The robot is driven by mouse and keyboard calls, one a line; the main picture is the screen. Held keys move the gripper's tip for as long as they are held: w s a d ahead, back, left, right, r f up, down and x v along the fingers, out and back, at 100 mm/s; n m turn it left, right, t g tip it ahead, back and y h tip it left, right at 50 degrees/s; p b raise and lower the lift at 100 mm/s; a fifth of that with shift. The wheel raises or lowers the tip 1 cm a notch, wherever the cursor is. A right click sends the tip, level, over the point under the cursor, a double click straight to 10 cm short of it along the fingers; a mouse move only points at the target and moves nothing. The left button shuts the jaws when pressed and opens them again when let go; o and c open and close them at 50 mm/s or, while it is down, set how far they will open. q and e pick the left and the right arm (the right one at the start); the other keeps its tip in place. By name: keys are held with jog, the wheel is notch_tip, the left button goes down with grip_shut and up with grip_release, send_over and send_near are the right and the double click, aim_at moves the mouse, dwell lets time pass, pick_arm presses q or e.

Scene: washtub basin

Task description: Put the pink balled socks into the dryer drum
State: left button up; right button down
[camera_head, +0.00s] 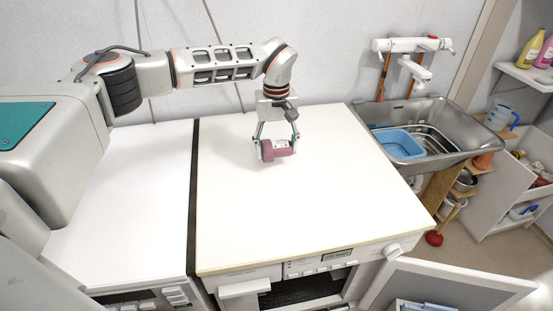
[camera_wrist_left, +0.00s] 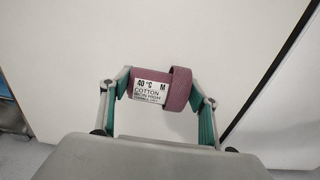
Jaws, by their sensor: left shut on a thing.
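The pink balled socks (camera_head: 277,149) are a small mauve roll with a white label, seen above the white machine top in the head view. My left gripper (camera_head: 278,148) is shut on the socks, with one finger at each end. Most of the drum is hidden by the machine top. My right gripper is not in view.
A second white machine (camera_head: 130,215) stands to the left, across a dark gap. A steel sink (camera_head: 440,115) with a blue basin (camera_head: 398,145) is at the right. Shelves with bottles stand at the far right. The machine top is clear.

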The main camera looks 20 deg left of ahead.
aim_at(276, 160)
pick_arm(q)
jog(key=shift+f, duration=2.15)
jog(key=shift+f, duration=0.15)
jog(key=o, duration=1.1)
